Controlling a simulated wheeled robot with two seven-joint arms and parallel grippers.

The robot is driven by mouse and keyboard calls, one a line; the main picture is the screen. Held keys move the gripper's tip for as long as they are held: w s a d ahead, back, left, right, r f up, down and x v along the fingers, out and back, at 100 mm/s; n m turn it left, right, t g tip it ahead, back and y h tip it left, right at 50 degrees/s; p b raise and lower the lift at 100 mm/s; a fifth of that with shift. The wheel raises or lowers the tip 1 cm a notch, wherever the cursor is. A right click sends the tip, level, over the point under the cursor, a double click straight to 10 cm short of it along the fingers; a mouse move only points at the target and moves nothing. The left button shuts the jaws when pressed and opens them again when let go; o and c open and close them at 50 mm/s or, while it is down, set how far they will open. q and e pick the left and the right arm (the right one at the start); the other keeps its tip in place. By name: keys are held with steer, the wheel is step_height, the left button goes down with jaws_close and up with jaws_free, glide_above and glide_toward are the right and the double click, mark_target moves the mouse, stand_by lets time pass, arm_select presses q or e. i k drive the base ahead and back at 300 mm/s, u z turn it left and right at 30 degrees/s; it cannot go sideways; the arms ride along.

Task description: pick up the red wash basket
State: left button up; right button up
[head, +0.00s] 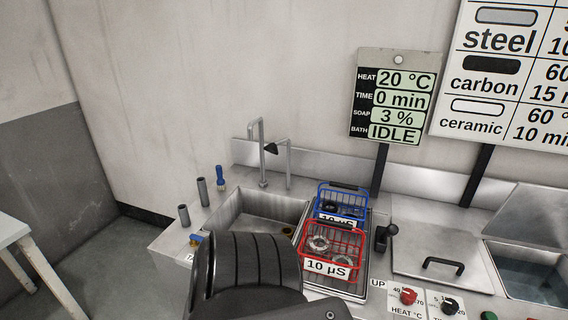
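The red wash basket (332,245) is a wire basket with a white label reading 10 µS. It stands on a ribbed metal drainer (355,285) right of the sink, with ring-shaped parts inside. Its lower left side is close to a dark rounded part of my own arm in the picture. Neither gripper's fingers show in the head view.
A blue wire basket (343,200) stands directly behind the red one. A sink (262,208) with a tap (262,150) lies to the left. A black lever (385,236) and a lidded tank (440,258) are on the right. Control knobs (408,296) line the front.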

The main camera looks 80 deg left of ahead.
mark_target(335, 271)
steer(key=k, duration=0.45)
steer(key=u, duration=1.35)
steer(key=i, duration=0.5)
steer(key=u, duration=0.1)
